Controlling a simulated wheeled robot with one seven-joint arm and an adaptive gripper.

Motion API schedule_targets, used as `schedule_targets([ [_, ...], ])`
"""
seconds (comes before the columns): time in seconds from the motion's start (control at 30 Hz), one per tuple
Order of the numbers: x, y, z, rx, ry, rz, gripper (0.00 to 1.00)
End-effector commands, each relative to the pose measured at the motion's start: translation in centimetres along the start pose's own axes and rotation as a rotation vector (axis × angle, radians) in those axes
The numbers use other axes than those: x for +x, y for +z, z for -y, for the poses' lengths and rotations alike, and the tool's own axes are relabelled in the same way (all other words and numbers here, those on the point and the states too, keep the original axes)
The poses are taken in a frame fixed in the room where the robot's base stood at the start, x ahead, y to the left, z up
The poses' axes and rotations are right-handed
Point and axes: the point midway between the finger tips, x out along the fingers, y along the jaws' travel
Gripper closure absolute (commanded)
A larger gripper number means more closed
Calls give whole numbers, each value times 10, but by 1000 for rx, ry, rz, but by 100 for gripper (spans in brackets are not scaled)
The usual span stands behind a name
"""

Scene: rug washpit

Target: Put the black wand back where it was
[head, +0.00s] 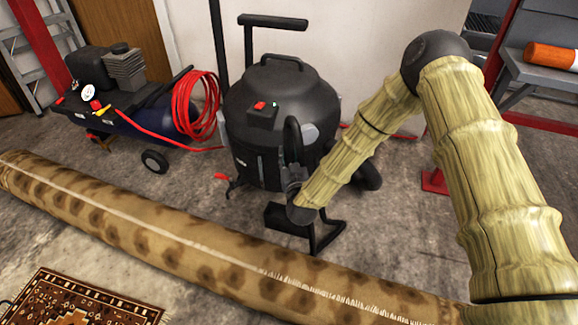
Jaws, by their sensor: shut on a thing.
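My bamboo-patterned arm comes in from the right and bends down to my gripper (296,188), low in front of the black drum-shaped vacuum (270,105). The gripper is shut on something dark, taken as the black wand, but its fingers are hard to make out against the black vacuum. A dark upright loop-like piece (292,140) stands just above the wrist. A dark block with angled legs shows just below it. I cannot tell how these pieces divide between wand and gripper. A separate black pole (217,45) stands upright by the wall behind the vacuum.
A long rolled spotted rug (190,250) lies across the front floor, close below my gripper. A compressor (130,100) with a coiled red hose (195,105) stands at the left. A patterned rug (80,300) lies front left. A bench (535,75) stands at the right.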

Motion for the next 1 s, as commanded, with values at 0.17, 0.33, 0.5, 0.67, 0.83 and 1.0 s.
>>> schedule_targets([
  [0.17,0,24,0,1,1,1,100],
  [0.33,0,35,0,0,0,-1,100],
  [0.5,0,34,0,0,0,-1,100],
  [0.67,0,37,0,0,0,-1,100],
  [0.83,0,38,0,0,0,1,48],
  [1.0,0,38,0,0,0,1,48],
])
